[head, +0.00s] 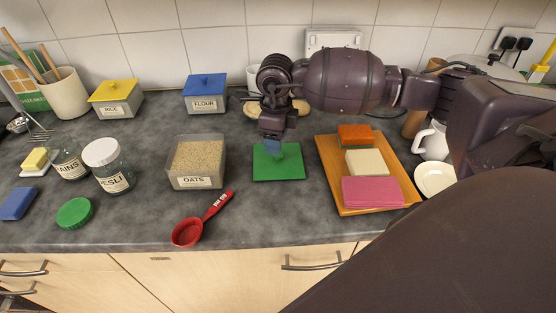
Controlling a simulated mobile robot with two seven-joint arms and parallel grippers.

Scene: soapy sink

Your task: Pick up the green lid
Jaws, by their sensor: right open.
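A flat square green lid (290,168) lies on the dark worktop, between the open oats container (198,162) and the wooden tray. My right gripper (273,147) points down over the middle of this lid, open, with its fingertips close around or just above the lid's knob. The knob is partly hidden by the fingers, and I cannot tell whether they touch it. A round green lid (75,212) lies near the front edge at the left. My left gripper is not in view.
A red scoop (187,233) lies in front of the oats. The wooden tray (331,176) at the right holds sponges and a white block. Lidded rice (116,98) and flour (205,93) containers stand behind. Glass jars (110,170) stand at the left.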

